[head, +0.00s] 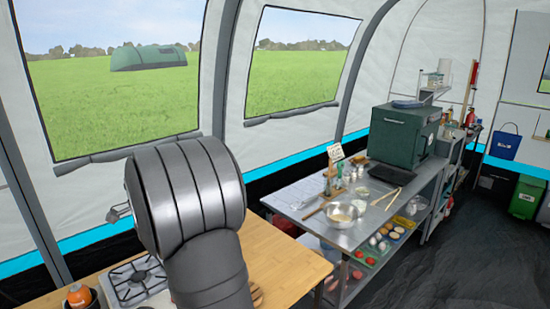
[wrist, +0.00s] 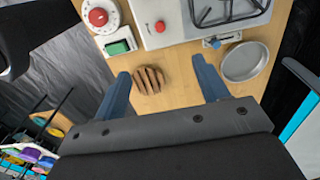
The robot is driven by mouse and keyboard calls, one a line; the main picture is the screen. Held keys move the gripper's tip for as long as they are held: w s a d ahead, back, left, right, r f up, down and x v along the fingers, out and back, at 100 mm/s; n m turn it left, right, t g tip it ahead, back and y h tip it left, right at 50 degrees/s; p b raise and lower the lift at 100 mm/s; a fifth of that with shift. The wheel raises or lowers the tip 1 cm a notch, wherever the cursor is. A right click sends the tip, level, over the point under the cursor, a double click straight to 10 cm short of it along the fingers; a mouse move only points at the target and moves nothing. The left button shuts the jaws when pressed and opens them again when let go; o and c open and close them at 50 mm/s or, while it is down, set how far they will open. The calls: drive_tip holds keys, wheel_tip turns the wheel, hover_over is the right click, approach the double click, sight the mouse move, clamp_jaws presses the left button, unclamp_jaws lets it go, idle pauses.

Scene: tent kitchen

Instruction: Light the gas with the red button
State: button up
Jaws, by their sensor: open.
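The white gas stove (wrist: 185,25) lies at the top of the wrist view, with a black pan grate. A small round red button (wrist: 160,26) sits on its left part, and a blue knob (wrist: 213,43) is at its near edge. My gripper (wrist: 160,67) is open and empty, with its two blue fingers spread apart. The button appears beyond the fingertips, between their directions, and nothing touches it. In the head view the stove (head: 135,281) shows at the lower left, partly behind my arm; its button cannot be made out there.
A striped brown round object (wrist: 148,80) lies on the wooden table between the fingers. A round grey tin (wrist: 245,62) stands to the right. A white dial with a red knob (wrist: 98,17) and a green switch (wrist: 118,47) are left of the stove. An orange canister (head: 79,296) stands beside the stove.

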clamp_jaws()
idle(1.4)
